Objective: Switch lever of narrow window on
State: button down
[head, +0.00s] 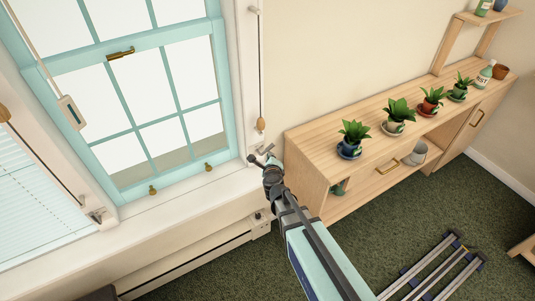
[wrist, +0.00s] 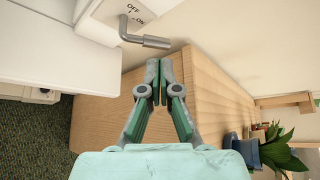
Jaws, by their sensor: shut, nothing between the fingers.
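A grey L-shaped lever (wrist: 145,39) sticks out of a white plate (wrist: 128,12) marked OFF and ON at the top of the wrist view. Its bent arm points right, below the ON mark. My gripper (wrist: 159,72) is shut and empty, its tips just below the lever's free end in the picture; I see a small gap between them. In the head view my gripper (head: 269,164) is at the right end of the sill of a teal-framed window (head: 150,108), with the lever (head: 265,149) small beside it. I cannot tell which window is the narrow one.
A wooden cabinet (head: 312,178) with several potted plants stands right of my gripper. A pull cord with a wooden knob (head: 261,124) hangs just above. Another window with blinds (head: 35,185) and a second small lever (head: 97,216) are at the left.

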jog(key=d+r+v, duration=0.1)
jog(key=v, duration=0.6)
jog(key=shift+w, duration=0.2)
